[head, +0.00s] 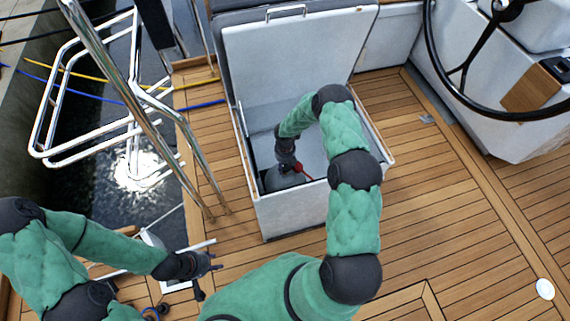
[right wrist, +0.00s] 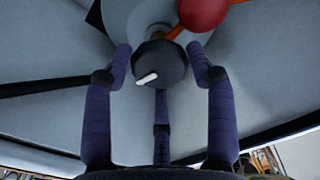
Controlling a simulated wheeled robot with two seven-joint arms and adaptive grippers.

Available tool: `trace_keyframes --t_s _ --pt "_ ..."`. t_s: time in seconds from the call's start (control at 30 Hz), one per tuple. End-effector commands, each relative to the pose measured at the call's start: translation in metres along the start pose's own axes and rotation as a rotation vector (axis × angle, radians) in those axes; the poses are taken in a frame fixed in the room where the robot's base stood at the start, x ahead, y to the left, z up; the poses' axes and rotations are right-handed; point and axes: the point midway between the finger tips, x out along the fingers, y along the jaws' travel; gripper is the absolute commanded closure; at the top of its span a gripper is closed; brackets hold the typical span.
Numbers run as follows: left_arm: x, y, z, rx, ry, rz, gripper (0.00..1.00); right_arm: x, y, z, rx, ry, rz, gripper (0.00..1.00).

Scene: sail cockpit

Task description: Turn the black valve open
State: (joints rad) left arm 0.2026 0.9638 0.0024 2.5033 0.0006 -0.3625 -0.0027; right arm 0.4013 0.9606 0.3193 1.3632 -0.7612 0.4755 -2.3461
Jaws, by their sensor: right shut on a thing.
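The black valve (right wrist: 160,63) is a dark faceted knob with a white mark, on top of a grey rounded body (right wrist: 205,80) in the right wrist view. My right gripper (right wrist: 160,55) has its fingers on both sides of the valve and is shut on it, with a third finger below. In the head view my right gripper (head: 286,155) reaches down into the open white locker (head: 290,210) and hides the valve. My left gripper (head: 208,264) is low on the left, away from the locker; its fingers are too small to judge.
A red ball (right wrist: 202,12) on an orange lever is close above the valve. The locker's raised lid (head: 290,60) stands behind my right arm. A steering wheel (head: 465,90) is at right and steel rails (head: 130,80) at left. Wooden deck (head: 440,190) is clear to the right.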

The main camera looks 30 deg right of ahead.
Motion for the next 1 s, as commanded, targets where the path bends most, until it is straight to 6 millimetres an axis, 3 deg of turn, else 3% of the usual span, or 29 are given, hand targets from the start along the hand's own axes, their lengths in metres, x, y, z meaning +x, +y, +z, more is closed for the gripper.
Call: trace_keyframes --t_s 0.43,1.0 --pt "-0.003 0.001 0.0001 0.0 0.0 0.0 0.6 0.0002 0.0008 0.0 -0.252 -0.001 0.002 0.76" --pt "-0.0033 0.0012 0.0001 0.0 0.0 0.0 0.6 0.0003 0.0009 0.0 -0.299 -0.001 0.001 0.76"
